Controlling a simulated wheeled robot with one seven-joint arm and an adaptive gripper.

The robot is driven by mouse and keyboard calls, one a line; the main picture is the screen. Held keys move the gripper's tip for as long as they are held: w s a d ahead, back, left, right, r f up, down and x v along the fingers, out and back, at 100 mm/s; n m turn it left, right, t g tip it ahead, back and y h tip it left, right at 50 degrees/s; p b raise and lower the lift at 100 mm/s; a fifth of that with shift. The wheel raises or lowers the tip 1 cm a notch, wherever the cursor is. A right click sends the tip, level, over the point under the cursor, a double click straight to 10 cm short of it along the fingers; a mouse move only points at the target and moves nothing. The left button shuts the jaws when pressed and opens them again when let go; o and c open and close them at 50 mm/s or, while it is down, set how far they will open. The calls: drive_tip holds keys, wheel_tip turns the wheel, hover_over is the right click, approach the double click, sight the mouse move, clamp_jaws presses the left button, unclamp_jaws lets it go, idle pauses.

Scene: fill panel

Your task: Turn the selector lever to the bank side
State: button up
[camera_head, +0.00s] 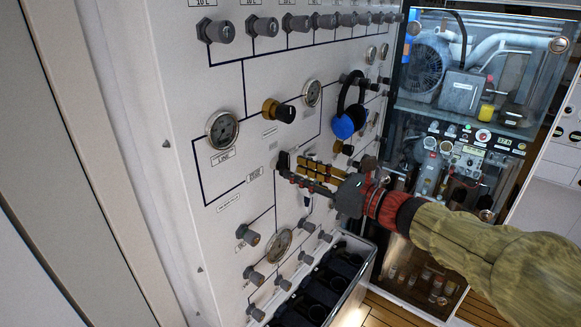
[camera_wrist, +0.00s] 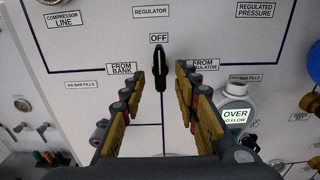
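The selector lever (camera_wrist: 159,67) is a black handle on the white panel. It stands upright in the wrist view, one end towards the OFF label (camera_wrist: 159,38). The FROM BANK label (camera_wrist: 121,68) is to its left and the FROM REGULATOR label (camera_wrist: 204,65) to its right. My gripper (camera_wrist: 160,82) is open, one yellow-and-black finger on each side of the lever, with visible gaps; I cannot tell how deep the tips reach. In the head view my gripper (camera_head: 290,168) is at the panel, by the dark lever, which it partly hides.
Round gauges (camera_head: 222,129) and a brass-collared black knob (camera_head: 278,111) stick out above. A blue item on a black loop (camera_head: 347,121) hangs to the right. An open bin (camera_head: 345,285) with dark slots stands below. A glass-fronted cabinet (camera_head: 470,110) is at the right.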

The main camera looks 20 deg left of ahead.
sight(289, 167)
drive_tip(key=shift+x, duration=1.7)
drive_tip(key=shift+c, duration=0.5)
clamp_jaws()
